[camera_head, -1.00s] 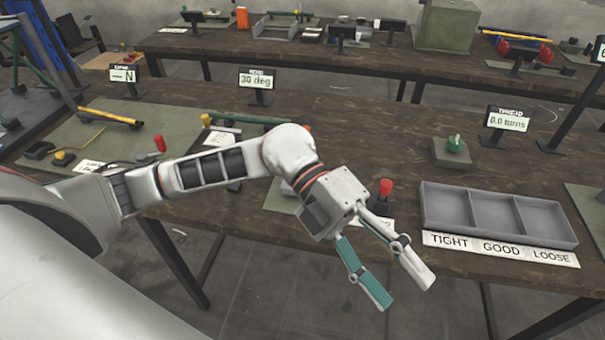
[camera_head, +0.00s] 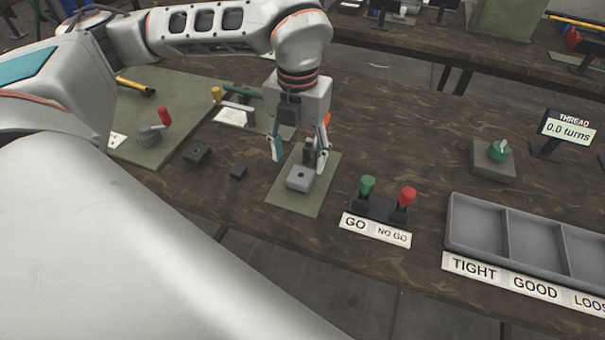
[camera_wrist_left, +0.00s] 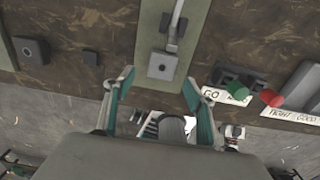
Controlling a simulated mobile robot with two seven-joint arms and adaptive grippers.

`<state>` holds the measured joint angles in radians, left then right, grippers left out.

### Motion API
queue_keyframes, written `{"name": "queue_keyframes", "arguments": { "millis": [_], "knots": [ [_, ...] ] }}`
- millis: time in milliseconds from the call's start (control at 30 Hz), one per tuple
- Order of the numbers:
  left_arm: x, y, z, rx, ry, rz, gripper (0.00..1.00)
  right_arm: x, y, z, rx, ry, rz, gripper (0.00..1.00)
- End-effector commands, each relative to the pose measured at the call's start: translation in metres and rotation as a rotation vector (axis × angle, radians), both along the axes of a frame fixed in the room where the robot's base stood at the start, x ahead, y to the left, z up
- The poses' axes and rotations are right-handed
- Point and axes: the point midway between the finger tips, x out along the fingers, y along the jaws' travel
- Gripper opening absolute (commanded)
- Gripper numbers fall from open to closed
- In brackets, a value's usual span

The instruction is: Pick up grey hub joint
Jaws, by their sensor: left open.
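My left gripper (camera_head: 299,163) is open and points down over a green mat, its teal-lined fingers apart. A light grey block (camera_head: 299,178) with a small dark hole sits on that mat, just in front of the fingers. In the left wrist view the block (camera_wrist_left: 162,66) lies just beyond the open fingertips (camera_wrist_left: 157,80), with nothing held between them. A dark grey block with a round hole (camera_head: 196,155) lies on the bench to the left; it also shows in the left wrist view (camera_wrist_left: 32,50). I cannot tell which block is the grey hub joint. My right gripper is out of view.
A small dark block (camera_head: 238,172) lies left of the green mat (camera_head: 290,202). Green (camera_head: 367,187) and red (camera_head: 407,197) knobs stand to the right, above GO and NO GO labels. A three-part grey tray (camera_head: 508,235) is farther right. Bare bench (camera_head: 430,150) lies between.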

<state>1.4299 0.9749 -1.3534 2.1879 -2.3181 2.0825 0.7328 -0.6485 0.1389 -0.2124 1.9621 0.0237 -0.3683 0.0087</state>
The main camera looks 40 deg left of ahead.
Motion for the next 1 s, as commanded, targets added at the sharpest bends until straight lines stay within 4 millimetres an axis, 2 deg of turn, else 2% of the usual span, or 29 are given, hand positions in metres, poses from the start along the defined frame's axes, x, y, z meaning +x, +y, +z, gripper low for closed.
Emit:
{"name": "queue_keyframes", "arguments": {
  "millis": [333,467,667,767,833,1000],
  "knots": [
    [0.003,-0.002,-0.045,-0.002,0.004,-0.002,0.56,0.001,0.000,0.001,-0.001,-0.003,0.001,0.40],
    [0.004,-0.002,-0.053,-0.002,0.000,-0.003,0.56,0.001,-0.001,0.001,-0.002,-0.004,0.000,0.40],
    [0.004,-0.002,-0.053,-0.003,-0.001,-0.003,0.56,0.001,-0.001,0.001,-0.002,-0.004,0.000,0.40],
    [0.004,-0.002,-0.053,-0.003,-0.001,-0.003,0.35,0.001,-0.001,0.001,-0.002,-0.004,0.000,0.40],
    [0.004,-0.002,-0.053,-0.003,-0.001,-0.003,0.17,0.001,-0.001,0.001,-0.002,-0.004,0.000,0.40],
    [0.004,-0.002,-0.053,-0.003,-0.001,-0.003,0.15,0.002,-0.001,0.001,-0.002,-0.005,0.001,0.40]
  ]
}}
